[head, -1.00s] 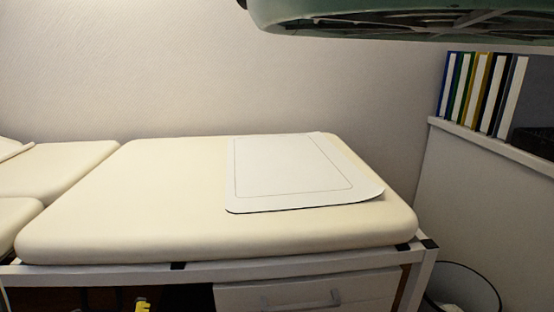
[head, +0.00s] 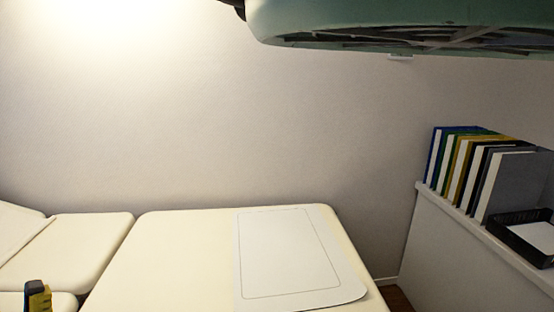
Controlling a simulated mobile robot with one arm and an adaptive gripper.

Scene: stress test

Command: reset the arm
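A small black and yellow part (head: 38,296) shows at the bottom left of the head view, in front of the padded bed. It looks like the end of my arm, but I cannot be sure. Its fingers cannot be made out, so I cannot tell whether my gripper is open or shut, or whether it holds anything. The rest of my arm is out of view.
The cream padded bed (head: 180,245) fills the lower view, with a white outlined sheet (head: 290,255) on it. A teal overhead fixture (head: 390,25) hangs at the top right. Binders (head: 470,165) and a black tray (head: 515,235) stand on the right ledge.

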